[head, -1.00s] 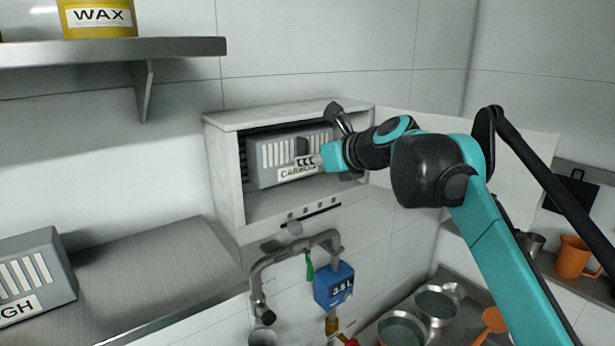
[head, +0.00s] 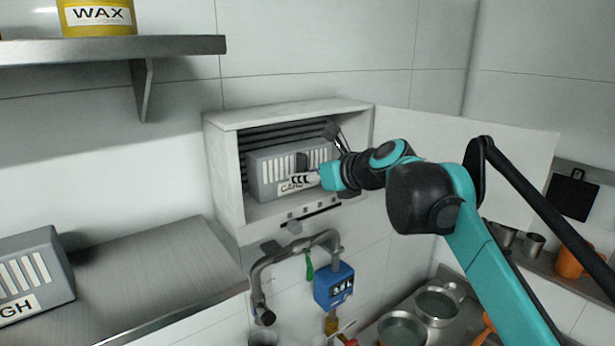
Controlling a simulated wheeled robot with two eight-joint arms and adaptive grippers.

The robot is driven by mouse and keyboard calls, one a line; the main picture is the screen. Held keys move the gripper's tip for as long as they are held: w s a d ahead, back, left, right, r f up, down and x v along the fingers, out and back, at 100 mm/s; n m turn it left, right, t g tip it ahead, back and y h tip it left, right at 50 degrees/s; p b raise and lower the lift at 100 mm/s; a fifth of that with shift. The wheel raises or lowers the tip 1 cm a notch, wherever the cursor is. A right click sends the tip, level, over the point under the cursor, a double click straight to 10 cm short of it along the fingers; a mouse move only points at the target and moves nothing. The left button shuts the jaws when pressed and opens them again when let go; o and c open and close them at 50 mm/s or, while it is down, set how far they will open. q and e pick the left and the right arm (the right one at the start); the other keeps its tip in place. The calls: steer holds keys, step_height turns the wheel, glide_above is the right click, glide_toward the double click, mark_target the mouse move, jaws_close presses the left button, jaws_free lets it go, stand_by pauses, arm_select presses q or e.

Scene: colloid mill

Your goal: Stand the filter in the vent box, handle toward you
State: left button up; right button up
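The filter (head: 268,177) is a grey box with white slats and a label starting "CAR"; the rest of the label is hidden by my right gripper. It stands upright inside the open vent box (head: 224,180), low and close to the box floor; I cannot tell if it touches. Dark louvres show behind and above it. My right gripper (head: 312,170) is at the filter's front right, around its dark handle (head: 302,161), and appears shut on it. The fingertips are partly hidden. My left gripper is not in view.
A second grey filter (head: 38,262), labelled with "GH" visible, sits on the steel counter (head: 150,275) at left. A shelf (head: 110,50) holds a yellow WAX tub (head: 98,18). Below the vent box are a pipe (head: 290,248) and a blue meter (head: 334,287). The vent box door (head: 480,165) stands open right.

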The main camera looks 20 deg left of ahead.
steer(key=shift+r, duration=0.2)
steer(key=v, duration=1.2)
steer(key=s+d+f+n+h, duration=0.3)
steer(key=s+d+f+n, duration=0.3)
steer(key=f, duration=0.8)
steer(key=s+d+f+n+g+h, duration=0.1)
steer(key=s+d+f+n+h, duration=0.3)
steer(key=s+d+f+n, duration=0.3)
steer(key=s+d+f+n+h, duration=0.3)
steer(key=s+d+f+n, duration=0.4)
steer(key=f, duration=1.4)
steer(key=d+n, duration=0.5)
steer(key=d, duration=0.3)
steer(key=shift+f+n+h, duration=0.15)
steer(key=shift+n+h, duration=0.15)
steer(key=shift+h, duration=0.1)
